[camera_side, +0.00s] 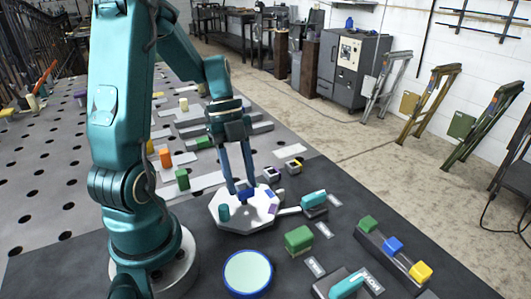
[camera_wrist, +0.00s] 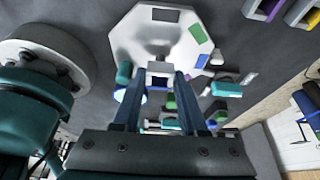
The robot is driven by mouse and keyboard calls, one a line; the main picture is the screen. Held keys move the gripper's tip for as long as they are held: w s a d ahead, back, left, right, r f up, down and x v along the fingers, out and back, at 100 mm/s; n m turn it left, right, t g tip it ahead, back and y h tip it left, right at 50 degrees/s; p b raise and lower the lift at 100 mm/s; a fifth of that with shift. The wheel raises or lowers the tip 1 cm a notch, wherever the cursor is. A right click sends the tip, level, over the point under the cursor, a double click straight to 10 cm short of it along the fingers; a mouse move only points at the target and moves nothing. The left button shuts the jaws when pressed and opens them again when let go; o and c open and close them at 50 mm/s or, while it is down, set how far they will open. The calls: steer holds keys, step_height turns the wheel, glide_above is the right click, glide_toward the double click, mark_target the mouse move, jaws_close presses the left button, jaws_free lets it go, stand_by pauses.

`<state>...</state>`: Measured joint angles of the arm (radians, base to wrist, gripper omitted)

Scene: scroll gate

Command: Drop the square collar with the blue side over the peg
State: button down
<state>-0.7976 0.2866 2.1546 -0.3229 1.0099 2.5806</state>
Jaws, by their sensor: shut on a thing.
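My gripper (camera_side: 240,188) points down over a pale eight-sided plate (camera_side: 232,222) and is shut on the square collar with the blue side (camera_side: 246,195). In the wrist view the collar (camera_wrist: 160,68) sits between my fingertips (camera_wrist: 157,77), its pale face and dark blue opening showing. The plate (camera_wrist: 130,38) lies beyond it, with a grey rounded shape (camera_wrist: 159,47) near its middle. I cannot tell whether that is the peg. A short teal post (camera_side: 224,212) stands at the plate's left. Whether the collar touches anything below is unclear.
Two other square collars, one purple-sided (camera_side: 271,174) and one yellow-sided (camera_side: 293,166), lie behind the plate. A teal-handled device (camera_side: 314,202) is at its right. A green block (camera_side: 298,240), a round blue-rimmed dish (camera_side: 248,273) and a rack of coloured blocks (camera_side: 393,246) are nearer.

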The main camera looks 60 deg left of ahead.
steer(key=shift+f, duration=1.25)
stand_by(0.5)
jaws_free()
stand_by(0.4)
steer(key=shift+r, duration=0.1)
steer(key=shift+r, duration=3.4)
steer(key=shift+d, duration=0.15)
